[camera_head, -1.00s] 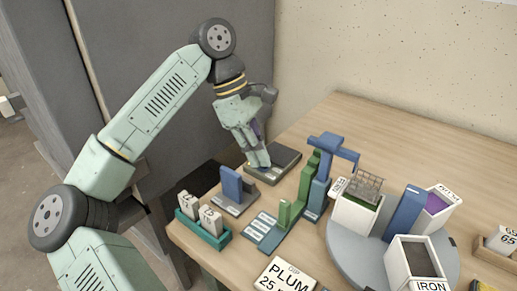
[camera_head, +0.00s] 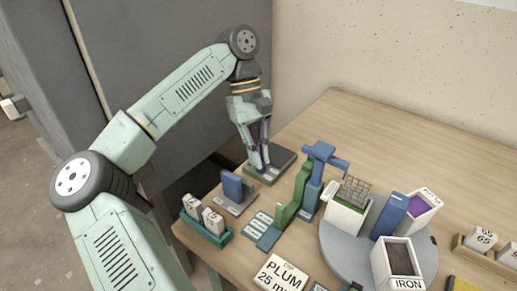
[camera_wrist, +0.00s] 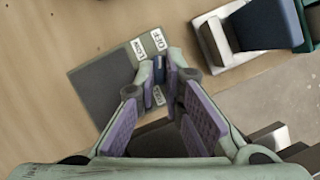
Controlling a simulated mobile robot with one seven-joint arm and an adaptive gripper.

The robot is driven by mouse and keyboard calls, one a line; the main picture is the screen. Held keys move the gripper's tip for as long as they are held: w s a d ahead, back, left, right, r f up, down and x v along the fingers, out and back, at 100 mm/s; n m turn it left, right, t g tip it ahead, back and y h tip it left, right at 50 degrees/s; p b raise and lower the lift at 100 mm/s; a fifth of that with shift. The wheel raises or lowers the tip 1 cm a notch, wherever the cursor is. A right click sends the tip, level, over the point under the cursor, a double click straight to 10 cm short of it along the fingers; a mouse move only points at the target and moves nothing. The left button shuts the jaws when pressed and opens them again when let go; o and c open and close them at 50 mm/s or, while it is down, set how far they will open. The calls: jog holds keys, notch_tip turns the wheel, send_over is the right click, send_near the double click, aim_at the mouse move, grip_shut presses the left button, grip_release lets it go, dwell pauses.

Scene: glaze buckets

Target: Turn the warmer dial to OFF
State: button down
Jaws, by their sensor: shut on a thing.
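The warmer (camera_head: 284,160) is a flat dark grey slab near the back left edge of the table. In the wrist view the warmer (camera_wrist: 95,85) carries white labels; OFF (camera_wrist: 158,39) and LOW (camera_wrist: 138,49) can be read, and another label is partly covered by the fingers. My gripper (camera_head: 262,166) is over the front left part of the warmer, fingers pointing down. In the wrist view my gripper (camera_wrist: 158,82) is closed around the small dark dial (camera_wrist: 159,64), mostly hidden between the fingertips. I cannot tell which label the dial points to.
A blue block on a grey stand (camera_head: 232,188) is close in front of the warmer. A teal tray (camera_head: 208,234) with white tags, a green stand (camera_head: 293,200) and a blue stand (camera_head: 318,172) are nearby. A turntable (camera_head: 345,258) with buckets is to the right.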

dwell(0.4)
jog(key=c, duration=1.7)
grip_release()
jog(key=v, duration=1.2)
